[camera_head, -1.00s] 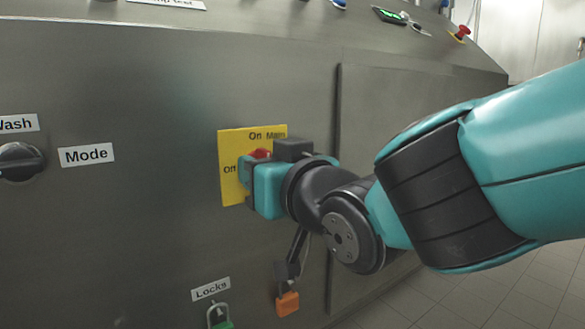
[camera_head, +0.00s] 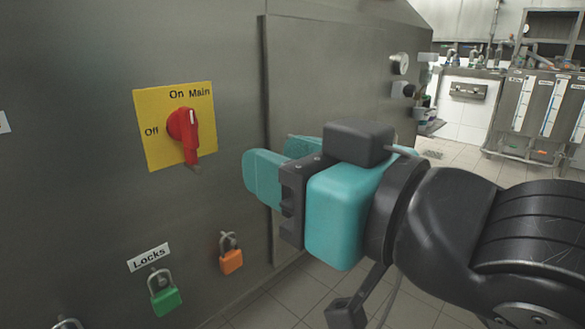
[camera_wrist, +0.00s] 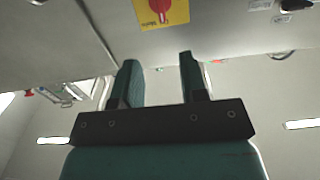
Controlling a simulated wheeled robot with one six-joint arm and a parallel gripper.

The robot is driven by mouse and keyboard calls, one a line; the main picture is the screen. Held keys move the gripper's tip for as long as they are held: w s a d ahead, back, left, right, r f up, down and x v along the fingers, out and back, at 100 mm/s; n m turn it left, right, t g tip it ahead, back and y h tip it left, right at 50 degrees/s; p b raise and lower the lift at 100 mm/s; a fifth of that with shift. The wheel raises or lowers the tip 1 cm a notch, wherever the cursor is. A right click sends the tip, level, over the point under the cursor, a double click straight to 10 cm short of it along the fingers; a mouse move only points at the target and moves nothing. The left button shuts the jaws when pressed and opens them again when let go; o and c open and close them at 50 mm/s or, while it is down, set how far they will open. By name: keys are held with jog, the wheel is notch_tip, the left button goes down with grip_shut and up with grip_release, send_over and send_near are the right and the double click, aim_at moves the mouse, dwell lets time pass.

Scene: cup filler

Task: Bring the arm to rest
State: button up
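My gripper (camera_head: 278,163) is at the middle of the head view, off to the right of the main switch and apart from it. Its two teal fingers are spread with nothing between them, as the wrist view (camera_wrist: 158,62) also shows. The red switch handle (camera_head: 186,135) sits on a yellow plate (camera_head: 155,110) marked "Off" and "On Main". The handle stands roughly upright, with a white mark at its upper end below "On Main". In the wrist view, the red handle (camera_wrist: 160,8) shows beyond the fingers at the top edge.
A steel cabinet wall (camera_head: 90,220) fills the left. A green padlock (camera_head: 165,299) and an orange padlock (camera_head: 231,260) hang under and beside the "Locks" label (camera_head: 149,257). Knobs (camera_head: 399,64) stick out farther along the wall. Tiled floor (camera_head: 440,160) lies open to the right.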

jog(key=shift+s+d, duration=0.1)
jog(key=shift+d, duration=0.1)
jog(key=w+d+f+m+g+h, duration=0.1)
jog(key=d+f+m+g+h, duration=0.3)
jog(key=d+f+g+h, duration=0.6)
jog(key=s+d+f+n+g, duration=0.1)
jog(key=s+d+f+g, duration=0.1)
jog(key=s+d+f, duration=0.35)
notch_tip(320, 180, up, 39)
jog(key=p, duration=3.9)
jog(key=shift+d+r, duration=0.2)
jog(key=shift+d, duration=0.25)
jog(key=shift+s, duration=0.1)
